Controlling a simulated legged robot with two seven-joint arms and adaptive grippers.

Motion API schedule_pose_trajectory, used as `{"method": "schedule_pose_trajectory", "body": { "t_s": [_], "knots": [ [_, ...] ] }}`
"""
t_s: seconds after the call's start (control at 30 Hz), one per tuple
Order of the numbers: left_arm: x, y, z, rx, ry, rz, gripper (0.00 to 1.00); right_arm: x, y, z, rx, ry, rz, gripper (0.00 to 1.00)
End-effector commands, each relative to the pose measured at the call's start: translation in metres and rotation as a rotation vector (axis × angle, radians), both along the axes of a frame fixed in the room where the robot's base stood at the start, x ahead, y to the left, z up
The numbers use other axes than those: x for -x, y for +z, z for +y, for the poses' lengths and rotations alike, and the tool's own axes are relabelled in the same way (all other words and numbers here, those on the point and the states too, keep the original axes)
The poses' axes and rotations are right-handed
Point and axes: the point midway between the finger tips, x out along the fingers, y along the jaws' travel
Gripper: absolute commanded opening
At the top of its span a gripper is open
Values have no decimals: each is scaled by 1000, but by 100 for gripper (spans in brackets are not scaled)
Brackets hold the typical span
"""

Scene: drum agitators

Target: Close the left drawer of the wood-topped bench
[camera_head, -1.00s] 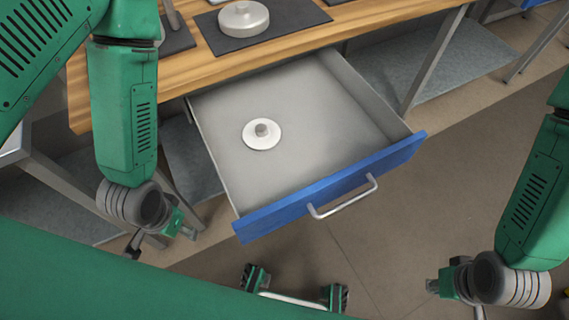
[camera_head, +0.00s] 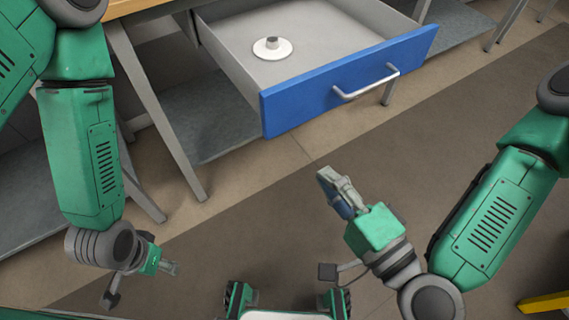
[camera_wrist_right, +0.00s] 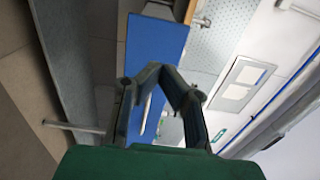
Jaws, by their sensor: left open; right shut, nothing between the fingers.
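The left drawer (camera_head: 350,82) stands pulled out from the wood-topped bench (camera_head: 130,8). Its blue front carries a pale bar handle (camera_head: 366,84). A white round knobbed piece (camera_head: 272,48) lies inside the drawer. My right gripper (camera_head: 328,178) is shut and empty, in front of and below the drawer front, pointing toward it and apart from it in the head view. In the right wrist view the blue front (camera_wrist_right: 157,45) appears beyond the fingertips (camera_wrist_right: 160,70); the handle is partly hidden by the fingers. My left gripper (camera_head: 170,268) is open and empty, low at the left, away from the drawer.
Bench legs (camera_head: 160,115) and a grey lower shelf (camera_head: 210,115) stand left of and under the drawer. The floor (camera_head: 260,200) before the drawer is clear. A yellow object (camera_head: 543,303) lies at the lower right edge.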

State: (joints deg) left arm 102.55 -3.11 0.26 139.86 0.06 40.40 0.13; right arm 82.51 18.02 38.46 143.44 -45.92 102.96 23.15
Motion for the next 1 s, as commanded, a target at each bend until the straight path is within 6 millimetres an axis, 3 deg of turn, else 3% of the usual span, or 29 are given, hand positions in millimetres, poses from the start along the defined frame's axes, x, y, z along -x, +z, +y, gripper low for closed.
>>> {"method": "schedule_pose_trajectory", "body": {
  "t_s": [0.13,0.6,1.0],
  "knots": [
    [-1,-14,0,0,-1,-2,48,-17,-1,15,3,2,-7,0],
    [0,-29,0,0,0,0,48,-91,-1,72,10,4,-3,0],
    [0,-33,0,0,-1,1,48,-108,1,84,11,5,-2,0]
  ]
}}
